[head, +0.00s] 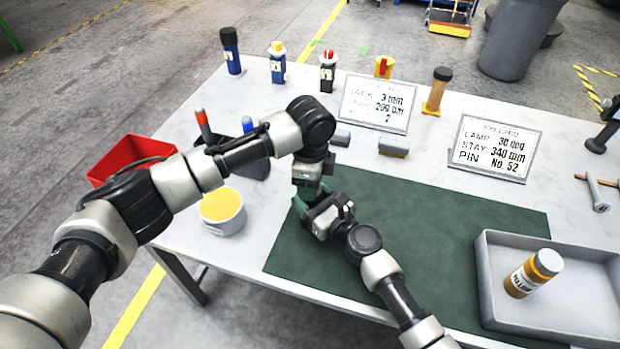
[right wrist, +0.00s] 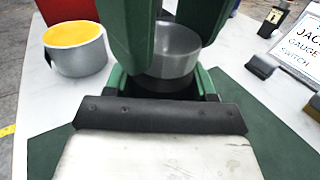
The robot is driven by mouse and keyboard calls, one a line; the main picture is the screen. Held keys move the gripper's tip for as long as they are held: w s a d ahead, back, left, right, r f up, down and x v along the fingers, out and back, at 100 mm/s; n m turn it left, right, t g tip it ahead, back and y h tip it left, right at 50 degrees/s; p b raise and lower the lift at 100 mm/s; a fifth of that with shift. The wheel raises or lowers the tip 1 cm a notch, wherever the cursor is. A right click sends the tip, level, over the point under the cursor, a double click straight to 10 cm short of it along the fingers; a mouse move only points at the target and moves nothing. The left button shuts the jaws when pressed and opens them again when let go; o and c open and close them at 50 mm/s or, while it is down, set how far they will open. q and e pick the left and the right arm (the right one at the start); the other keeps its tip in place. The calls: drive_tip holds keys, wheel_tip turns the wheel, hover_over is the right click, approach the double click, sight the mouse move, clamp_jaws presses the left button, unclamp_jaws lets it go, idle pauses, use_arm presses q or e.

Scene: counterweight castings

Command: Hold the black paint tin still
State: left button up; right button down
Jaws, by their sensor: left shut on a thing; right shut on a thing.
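A round grey metal tin (right wrist: 176,52) sits between green gripper fingers in the right wrist view. Its top and contents are hidden, so no black paint shows. My left gripper (head: 305,196) reaches down from above and is shut on the tin. My right gripper (head: 315,212) comes in low from the front right and is also shut on it; its green fingers also flank the tin low in the right wrist view (right wrist: 165,88). In the head view both grippers hide the tin, at the back left edge of the dark green mat (head: 420,225).
A tin of yellow paint (head: 222,206) stands left of the grippers, near a red bin (head: 128,157). Two cards (head: 378,103) (head: 493,145) stand behind. The mat's middle is clear.

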use_arm(q)
drive_tip(key=m, duration=1.7)
drive_tip(key=shift+m, duration=0.3)
drive_tip(key=m, duration=0.6)
drive_tip(key=o, duration=0.9)
